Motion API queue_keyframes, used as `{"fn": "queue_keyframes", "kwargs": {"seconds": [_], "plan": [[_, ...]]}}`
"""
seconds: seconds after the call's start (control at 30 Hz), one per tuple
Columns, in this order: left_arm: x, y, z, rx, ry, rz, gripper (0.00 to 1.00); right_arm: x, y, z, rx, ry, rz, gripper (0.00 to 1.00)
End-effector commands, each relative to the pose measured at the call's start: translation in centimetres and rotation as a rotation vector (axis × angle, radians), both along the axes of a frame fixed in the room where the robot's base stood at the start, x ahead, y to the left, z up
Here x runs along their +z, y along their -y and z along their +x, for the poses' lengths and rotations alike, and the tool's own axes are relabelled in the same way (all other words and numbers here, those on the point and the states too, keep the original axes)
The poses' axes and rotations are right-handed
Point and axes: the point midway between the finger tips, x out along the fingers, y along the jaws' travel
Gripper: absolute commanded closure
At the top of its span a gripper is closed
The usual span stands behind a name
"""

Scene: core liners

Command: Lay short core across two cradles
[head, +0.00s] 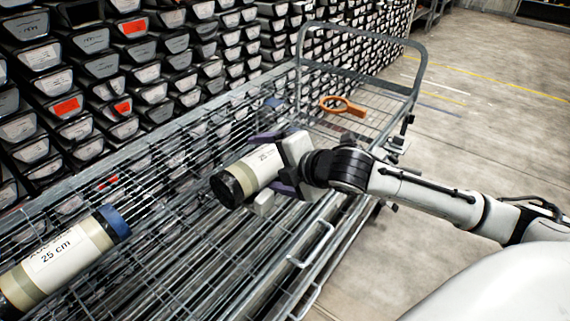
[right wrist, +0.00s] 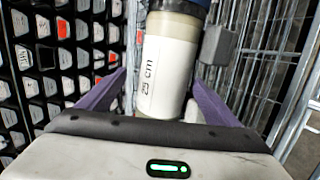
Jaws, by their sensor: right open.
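A short core (head: 252,172) with a black cap at its near end and a white label lies over the wire-mesh cart. My right gripper (head: 276,163) is open, with its purple fingers on either side of this core. In the right wrist view the core (right wrist: 165,68) reads "25 cm" and lies between the spread fingers (right wrist: 158,95). A grey block (head: 263,203), perhaps part of a cradle, is beside the core. What supports the core is mostly hidden. Another core (head: 62,258), blue-capped and marked "25 cm", lies at lower left. My left gripper is out of view.
The cart (head: 415,62) has a raised tubular end frame and mesh sides. An orange ring-shaped tool (head: 342,106) lies on its far part. Racks of dark labelled boxes (head: 150,70) stand close along the left. Open concrete floor (head: 490,110) is at the right.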

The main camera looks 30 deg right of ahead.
Motion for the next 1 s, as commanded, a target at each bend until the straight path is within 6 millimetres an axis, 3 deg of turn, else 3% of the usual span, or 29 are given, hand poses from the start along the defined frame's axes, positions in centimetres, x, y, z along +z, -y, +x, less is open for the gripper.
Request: {"fn": "queue_keyframes", "kwargs": {"seconds": [0.2, 0.4, 1.0], "plan": [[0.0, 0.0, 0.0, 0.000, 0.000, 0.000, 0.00, 2.5, 0.8, -4.6, 0.002, -0.003, -0.008, 0.15], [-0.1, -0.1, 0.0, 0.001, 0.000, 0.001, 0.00, 3.8, 1.2, -7.0, -0.002, -0.003, -0.004, 0.15], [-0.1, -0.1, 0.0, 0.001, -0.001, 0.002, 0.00, 4.6, 1.1, -7.9, 0.001, 0.000, 0.000, 0.15]]}}
